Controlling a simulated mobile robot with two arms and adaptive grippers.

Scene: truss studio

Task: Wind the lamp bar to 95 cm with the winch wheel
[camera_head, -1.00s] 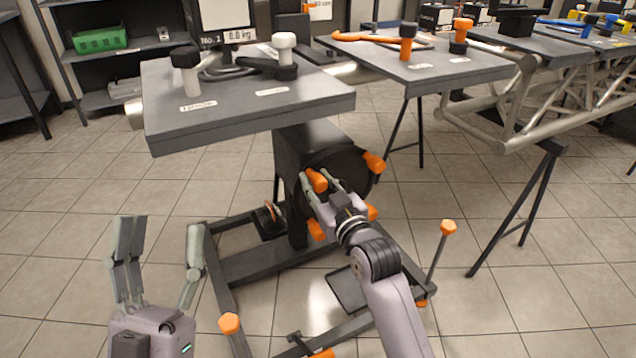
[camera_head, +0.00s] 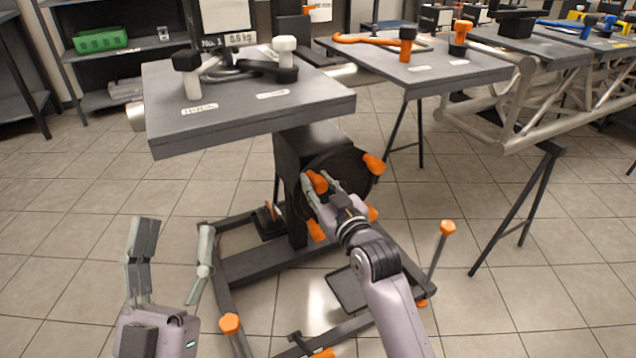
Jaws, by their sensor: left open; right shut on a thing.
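The winch wheel (camera_head: 352,160) is a dark disc with several orange knobs round its rim, on the side of a dark winch post (camera_head: 289,165). My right gripper (camera_head: 318,183) is shut on an orange knob (camera_head: 317,181) at the wheel's left side. Its fingers and wrist cover part of the wheel. My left gripper (camera_head: 175,240) is open and empty, low at the left, apart from the wheel. The lamp bar and any height scale cannot be made out in this view.
A grey table (camera_head: 240,115) with black and white knobs stands above the winch. The dark floor frame (camera_head: 265,262) has orange-capped ends, one on a slanting rod (camera_head: 438,250). A pedal-like plate (camera_head: 347,290) lies low. Another table (camera_head: 420,70) and a metal truss (camera_head: 500,130) are at right.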

